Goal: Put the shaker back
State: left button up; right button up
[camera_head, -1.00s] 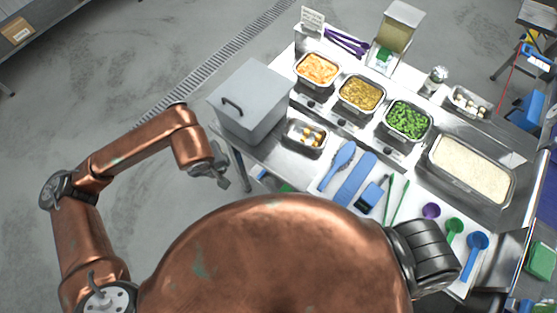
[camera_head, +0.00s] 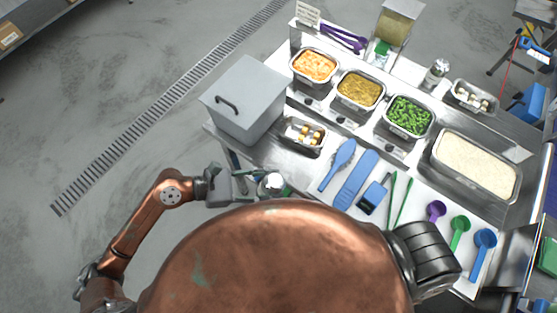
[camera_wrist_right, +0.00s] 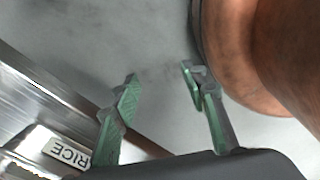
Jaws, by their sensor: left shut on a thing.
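My left gripper (camera_head: 256,184) is at the table's front left edge in the head view. It is shut on a small upright thing with a round silvery top (camera_head: 272,182), which looks like the shaker. Its lower part is hidden by the gripper and my body. Another small jar with a speckled metallic top (camera_head: 437,72) stands on the rear ledge, beside a small steel pan. My right gripper (camera_wrist_right: 160,75) shows in the right wrist view with its green-padded fingers apart and nothing between them.
A grey lidded box (camera_head: 245,100) stands at the table's left. Food pans (camera_head: 360,90) line the back, and a large rice pan (camera_head: 476,163) is at the right. Blue utensils (camera_head: 355,178) and scoops (camera_head: 484,240) lie in front. A "RICE" label (camera_wrist_right: 67,152) shows in the wrist view.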

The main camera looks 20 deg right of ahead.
aim_at(283, 180)
pick_arm(q)
jog(key=d+r+n+t+h+b, duration=0.1)
jog(key=t, duration=0.1)
jog(key=d+r+n+t+h+b, duration=0.1)
jog(key=d+r+n+h, duration=0.1)
jog(key=shift+s+d+r+t, duration=0.2)
jog(key=shift+d+t, duration=0.1)
jog(key=shift+t, duration=0.1)
jog(key=shift+h, duration=0.3)
jog(key=w+d+f+b, duration=0.1)
jog(key=w+f, duration=0.3)
jog(key=w+f+b, duration=0.2)
jog(key=w+f, duration=0.2)
jog(key=w, duration=0.1)
jog(key=w+d+f+b, duration=0.1)
jog(key=w+f+b, duration=0.1)
jog(key=w+f, duration=0.2)
jog(key=shift+w+d+f, duration=0.3)
jog(key=shift+w, duration=0.15)
pick_arm(e)
jog(key=s+f, duration=0.3)
jog(key=f, duration=0.4)
jog(key=shift+f, duration=0.2)
jog(key=shift+s, duration=0.1)
pick_arm(q)
jog(key=o, duration=1.2)
jog(key=shift+a, duration=0.1)
